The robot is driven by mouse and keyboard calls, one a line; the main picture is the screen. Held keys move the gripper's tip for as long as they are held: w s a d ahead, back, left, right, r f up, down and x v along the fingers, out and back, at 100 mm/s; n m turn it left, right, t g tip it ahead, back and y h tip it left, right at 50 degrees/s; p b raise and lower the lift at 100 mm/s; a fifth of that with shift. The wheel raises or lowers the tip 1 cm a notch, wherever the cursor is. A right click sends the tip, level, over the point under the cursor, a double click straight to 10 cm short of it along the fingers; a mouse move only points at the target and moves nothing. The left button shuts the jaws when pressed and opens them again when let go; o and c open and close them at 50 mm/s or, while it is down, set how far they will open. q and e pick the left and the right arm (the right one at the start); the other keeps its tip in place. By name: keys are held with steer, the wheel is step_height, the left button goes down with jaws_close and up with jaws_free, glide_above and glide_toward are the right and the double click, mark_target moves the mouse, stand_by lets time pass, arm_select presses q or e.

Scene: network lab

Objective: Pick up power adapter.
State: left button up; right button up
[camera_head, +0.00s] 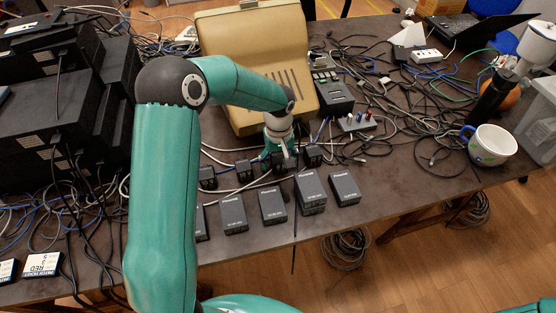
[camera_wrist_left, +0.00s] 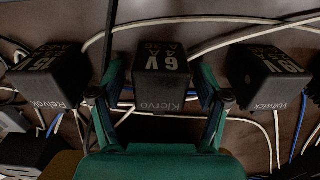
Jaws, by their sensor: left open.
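A black power adapter (camera_wrist_left: 160,82) marked 6V and Klervo is in the middle of the left wrist view. My left gripper (camera_head: 279,158) is open, and its two fingers stand on either side of this adapter. Narrow gaps seem to show between fingers and adapter. Similar black adapters lie to each side: one marked Relvox (camera_wrist_left: 52,78) at left and one marked Voltwick (camera_wrist_left: 268,76) at right. In the head view the small adapters form a row, with one at left (camera_head: 207,178) and one at right (camera_head: 313,155). My right gripper is out of view.
Several larger black power boxes (camera_head: 272,205) line the table's front edge. A beige case (camera_head: 250,50) stands behind the gripper. Loose cables run around and behind the adapters. A white and blue mug (camera_head: 491,146) stands at right. Black equipment (camera_head: 50,125) fills the left.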

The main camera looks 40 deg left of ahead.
arm_select(q)
steer(key=c, duration=1.4)
steer(key=shift+o, duration=0.2)
